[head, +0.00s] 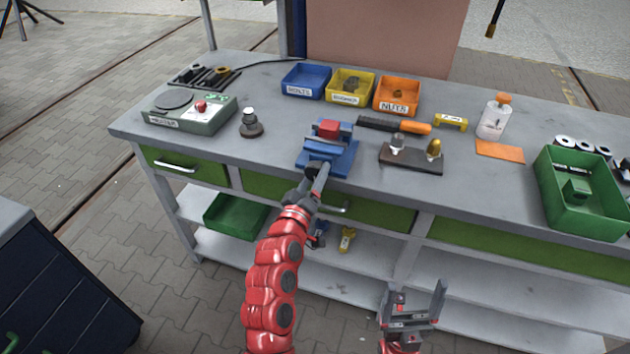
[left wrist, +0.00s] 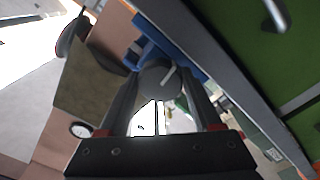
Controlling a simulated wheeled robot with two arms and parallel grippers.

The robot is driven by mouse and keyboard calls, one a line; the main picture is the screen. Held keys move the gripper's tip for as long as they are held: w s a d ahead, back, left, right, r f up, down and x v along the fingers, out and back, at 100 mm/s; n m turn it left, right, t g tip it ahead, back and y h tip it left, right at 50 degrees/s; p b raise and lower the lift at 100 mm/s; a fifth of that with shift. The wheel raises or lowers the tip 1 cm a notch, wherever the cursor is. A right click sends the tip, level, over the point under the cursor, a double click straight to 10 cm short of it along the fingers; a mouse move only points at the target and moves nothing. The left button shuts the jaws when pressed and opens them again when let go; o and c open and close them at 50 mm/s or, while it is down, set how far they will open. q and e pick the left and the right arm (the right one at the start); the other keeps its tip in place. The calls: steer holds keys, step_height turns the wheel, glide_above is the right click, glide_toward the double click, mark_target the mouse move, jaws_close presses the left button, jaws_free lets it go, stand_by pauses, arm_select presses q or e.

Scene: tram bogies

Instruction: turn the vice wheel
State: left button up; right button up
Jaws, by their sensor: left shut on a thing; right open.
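The blue vice (head: 328,150) stands at the front edge of the workbench, with a red block (head: 329,128) at its jaws. Its dark round wheel (head: 313,172) faces the front and is partly hidden by my left gripper (head: 317,177). In the left wrist view the wheel (left wrist: 160,78) is a grey disc with a light bar, between the fingertips of my left gripper (left wrist: 160,88), with the blue vice (left wrist: 165,45) behind it. The left gripper is shut on the wheel. My right gripper (head: 421,302) is open and empty, low in front of the bench shelves.
Blue, yellow and orange bins (head: 347,99) stand at the back of the bench. A heater (head: 188,111) is at the left and a green crate (head: 570,215) at the right. A dark block with fittings (head: 412,160) lies right of the vice. Drawer handles (head: 176,168) jut from the bench front.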

arm_select(q)
steer(key=shift+f+m+b, duration=0.15)
steer(key=shift+m+b, duration=0.7)
steer(key=shift+m, duration=1.05)
steer(key=o, duration=1.4)
steer(key=shift+p+v, duration=2.8)
steer(key=shift+v, duration=5.95)
